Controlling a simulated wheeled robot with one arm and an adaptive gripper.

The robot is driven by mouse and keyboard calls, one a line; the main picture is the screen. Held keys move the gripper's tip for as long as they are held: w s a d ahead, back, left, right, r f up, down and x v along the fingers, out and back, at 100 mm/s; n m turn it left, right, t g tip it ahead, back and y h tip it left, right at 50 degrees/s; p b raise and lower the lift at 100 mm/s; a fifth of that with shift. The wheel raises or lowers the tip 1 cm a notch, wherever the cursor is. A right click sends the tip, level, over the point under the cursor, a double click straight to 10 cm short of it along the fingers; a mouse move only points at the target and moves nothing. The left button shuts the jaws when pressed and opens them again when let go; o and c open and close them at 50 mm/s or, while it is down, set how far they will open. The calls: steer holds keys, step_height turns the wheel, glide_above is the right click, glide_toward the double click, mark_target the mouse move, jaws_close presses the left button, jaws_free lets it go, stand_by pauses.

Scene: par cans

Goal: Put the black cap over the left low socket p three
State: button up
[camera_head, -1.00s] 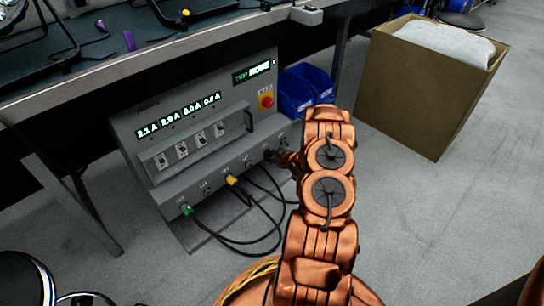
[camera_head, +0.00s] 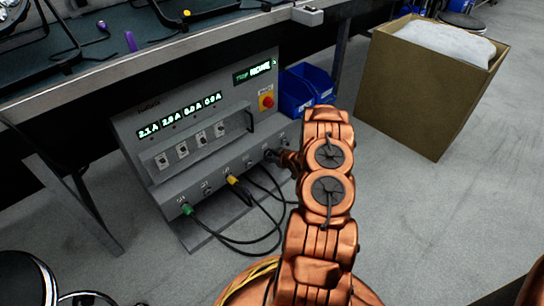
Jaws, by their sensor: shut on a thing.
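The grey power box (camera_head: 205,150) stands on the floor with a row of low sockets along its sloped lower front. A green plug (camera_head: 187,209) sits in the leftmost low socket and a yellow plug (camera_head: 232,180) sits further right, both with black cables. A low socket (camera_head: 208,191) between them shows no plug. The socket labels are too small to read. My gripper (camera_head: 273,156) is small and dark at the right part of the socket row, close to the panel. It is shut on a dark thing, likely the black cap, which I cannot separate clearly from the fingers.
Black cables (camera_head: 262,235) loop in front of the box. A blue bin (camera_head: 306,90) stands behind its right end, and a large cardboard box (camera_head: 415,95) is further right. The workbench (camera_head: 165,58) overhangs the box's back.

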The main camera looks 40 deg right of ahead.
steer(key=shift+w, duration=0.35)
stand_by(0.3)
steer(key=o, duration=0.8)
steer(key=shift+o, duration=0.2)
steer(key=v, duration=1.2)
